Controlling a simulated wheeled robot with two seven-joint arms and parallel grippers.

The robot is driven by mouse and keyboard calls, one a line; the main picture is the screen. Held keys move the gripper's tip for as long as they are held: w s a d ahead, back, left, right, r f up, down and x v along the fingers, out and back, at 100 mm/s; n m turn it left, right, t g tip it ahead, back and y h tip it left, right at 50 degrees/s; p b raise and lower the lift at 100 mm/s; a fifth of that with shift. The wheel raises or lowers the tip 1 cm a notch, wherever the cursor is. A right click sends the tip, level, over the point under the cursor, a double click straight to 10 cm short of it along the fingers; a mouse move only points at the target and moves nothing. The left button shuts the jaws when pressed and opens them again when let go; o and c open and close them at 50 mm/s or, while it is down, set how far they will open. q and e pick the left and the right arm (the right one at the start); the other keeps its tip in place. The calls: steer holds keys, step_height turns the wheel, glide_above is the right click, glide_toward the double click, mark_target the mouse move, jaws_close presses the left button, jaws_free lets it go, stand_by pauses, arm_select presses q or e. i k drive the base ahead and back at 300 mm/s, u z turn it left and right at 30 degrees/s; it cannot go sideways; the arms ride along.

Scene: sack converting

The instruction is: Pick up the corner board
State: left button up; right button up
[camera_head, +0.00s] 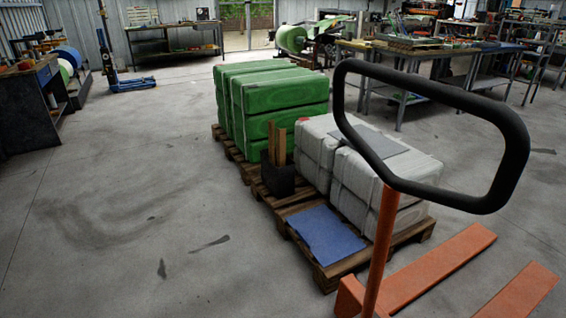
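Upright tan strips that look like corner boards (282,148) stand between the green and the white bales. Their lower ends are hidden by or inside a black container (277,182) on a wooden pallet. I cannot tell exactly how many strips there are. Neither of my grippers shows in the head view, so I see nothing held.
Stacked green bales (282,100) stand behind, white wrapped bales (375,190) to the right. A blue flat sheet (326,234) lies on the front pallet (330,276). A pallet jack with a black handle (490,140) and orange forks (440,268) blocks the right foreground. The left floor is clear.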

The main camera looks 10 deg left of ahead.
mark_target(281, 134)
steer(key=z, duration=0.95)
steer(key=k, duration=0.15)
steer(key=u, duration=2.2)
steer(key=i, duration=4.75)
steer(key=z, duration=1.75)
steer(key=i, duration=1.15)
steer(key=z, duration=1)
